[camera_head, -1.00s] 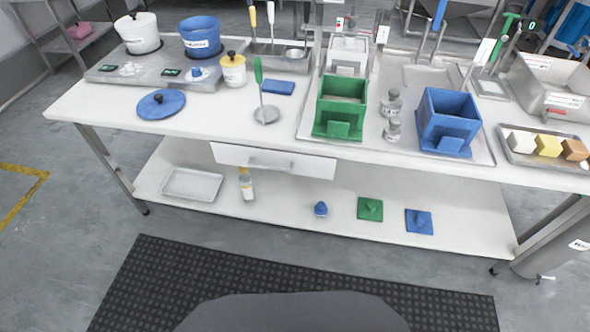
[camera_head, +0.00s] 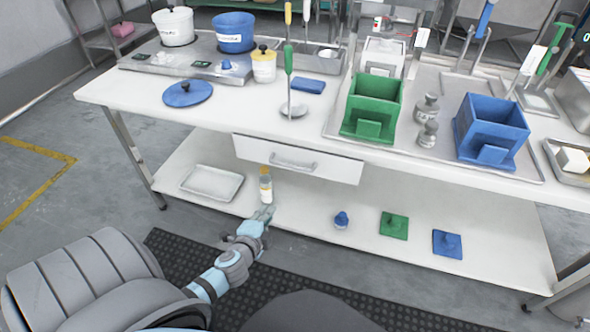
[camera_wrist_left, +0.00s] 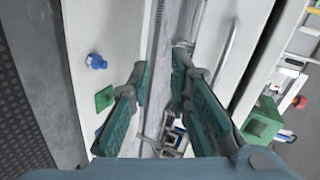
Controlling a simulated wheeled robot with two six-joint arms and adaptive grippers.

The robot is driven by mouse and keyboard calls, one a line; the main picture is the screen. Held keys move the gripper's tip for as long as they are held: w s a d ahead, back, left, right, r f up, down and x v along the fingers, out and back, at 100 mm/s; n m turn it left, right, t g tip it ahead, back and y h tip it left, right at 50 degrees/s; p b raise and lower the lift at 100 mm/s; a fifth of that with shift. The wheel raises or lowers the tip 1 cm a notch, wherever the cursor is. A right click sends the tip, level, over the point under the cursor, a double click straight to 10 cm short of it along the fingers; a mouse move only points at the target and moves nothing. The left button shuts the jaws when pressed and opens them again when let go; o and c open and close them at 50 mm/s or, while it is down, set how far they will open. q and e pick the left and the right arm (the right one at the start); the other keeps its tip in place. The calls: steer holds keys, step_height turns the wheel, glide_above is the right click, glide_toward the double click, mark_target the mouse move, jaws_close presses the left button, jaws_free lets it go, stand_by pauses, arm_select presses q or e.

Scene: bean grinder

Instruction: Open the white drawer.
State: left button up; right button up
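The white drawer (camera_head: 340,168) hangs under the front of the white table and looks shut. Its metal bar handle (camera_head: 293,161) is on the front. In the left wrist view the drawer front (camera_wrist_left: 213,30) and its handle (camera_wrist_left: 228,52) lie to the right of my fingers. My left gripper (camera_head: 263,214) is below and a little left of the handle, apart from it. In the left wrist view the left gripper's (camera_wrist_left: 159,65) fingers are spread with nothing between them. My right gripper is not in view.
The lower shelf (camera_head: 300,215) holds a white tray (camera_head: 211,183), a yellow-white bottle (camera_head: 265,185), a blue knob (camera_head: 341,219), and green (camera_head: 394,225) and blue (camera_head: 447,243) lids. Pots, grinders and boxes crowd the tabletop. The floor in front is clear except for a black mat (camera_head: 185,250).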

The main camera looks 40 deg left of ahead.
mark_target(290, 167)
arm_select(q)
steer(key=w+r+m+t, duration=0.2)
steer(key=w+r, duration=0.1)
steer(key=r, duration=0.4)
steer(key=b+x, duration=0.1)
steer(key=x, duration=0.3)
steer(key=b+x, duration=0.1)
steer(key=x, duration=0.4)
steer(key=r+b+x, duration=0.1)
steer(key=x, duration=0.4)
steer(key=shift+w+d+r, duration=0.1)
steer(key=shift+w+d, duration=0.05)
steer(key=shift+d, duration=0.05)
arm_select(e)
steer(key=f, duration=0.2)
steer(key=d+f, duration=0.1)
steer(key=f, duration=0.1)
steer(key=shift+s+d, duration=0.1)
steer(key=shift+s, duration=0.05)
arm_select(q)
steer(key=shift+c, duration=0.6)
jaws_close()
